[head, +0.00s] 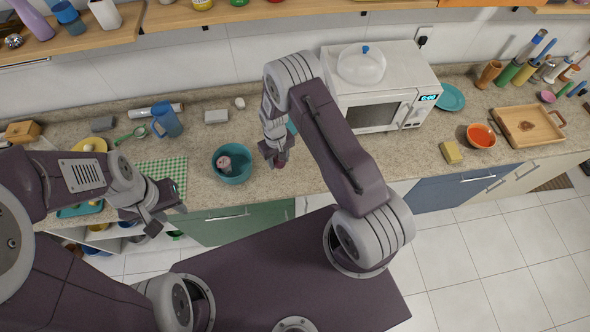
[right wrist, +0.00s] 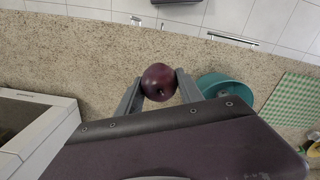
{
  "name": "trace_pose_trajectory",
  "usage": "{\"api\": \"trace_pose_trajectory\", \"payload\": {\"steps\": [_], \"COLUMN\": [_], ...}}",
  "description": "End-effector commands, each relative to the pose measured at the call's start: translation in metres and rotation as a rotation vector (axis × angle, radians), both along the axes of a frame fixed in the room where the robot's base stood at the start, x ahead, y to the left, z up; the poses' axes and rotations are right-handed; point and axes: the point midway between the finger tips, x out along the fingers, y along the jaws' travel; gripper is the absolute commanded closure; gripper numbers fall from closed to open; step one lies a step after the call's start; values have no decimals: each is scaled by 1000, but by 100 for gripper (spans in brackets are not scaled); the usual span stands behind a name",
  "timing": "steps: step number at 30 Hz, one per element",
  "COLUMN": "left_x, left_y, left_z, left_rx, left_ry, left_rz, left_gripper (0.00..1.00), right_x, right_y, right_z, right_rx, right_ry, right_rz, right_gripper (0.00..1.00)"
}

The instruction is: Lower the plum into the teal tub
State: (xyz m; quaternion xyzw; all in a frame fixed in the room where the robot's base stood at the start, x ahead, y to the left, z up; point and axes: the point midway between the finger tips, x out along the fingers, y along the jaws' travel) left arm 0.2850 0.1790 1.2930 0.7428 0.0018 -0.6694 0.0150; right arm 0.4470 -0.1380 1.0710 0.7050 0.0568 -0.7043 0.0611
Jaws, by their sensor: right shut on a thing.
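The plum (right wrist: 159,82) is dark purple and round, held between the two fingers of my right gripper (right wrist: 158,88) in the right wrist view. In the head view my right gripper (head: 277,158) is just to the right of the teal tub, and only a bit of the plum (head: 281,164) shows below it. The teal tub (head: 236,180) stands on the counter with a pinkish round thing (head: 224,163) inside. Part of the tub (right wrist: 222,84) also shows beside the fingers in the right wrist view. My left gripper (head: 165,208) is near the counter's front edge; its finger gap is unclear.
A white microwave (head: 385,85) with a clear dome on top stands right of my right arm. A green checked cloth (head: 163,175) lies left of the tub. A wooden shelf (head: 190,15) hangs above.

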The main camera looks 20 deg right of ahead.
Motion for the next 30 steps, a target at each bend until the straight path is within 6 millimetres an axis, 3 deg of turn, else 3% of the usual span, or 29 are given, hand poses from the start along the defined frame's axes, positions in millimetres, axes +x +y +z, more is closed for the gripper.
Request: {"api": "trace_pose_trajectory", "payload": {"steps": [1,8,18,21,30], "left_x": [0,0,0,0,0], "left_y": [0,0,0,0,0], "left_z": [-14,-53,-127,-142,-152], "left_rx": [0,0,0,0,0], "left_ry": [0,0,0,0,0], "left_rz": [0,0,0,0,0], "left_gripper": [64,64,64,64,64], "right_x": [11,51,103,113,124], "right_y": [10,49,103,113,123], "right_z": [-5,-5,-25,-29,-25], "right_rx": [1,1,1,0,-1], "right_ry": [-7,-7,-4,-3,0], "right_rz": [4,3,2,2,0], "right_gripper": [97,97,97,97,97]}}
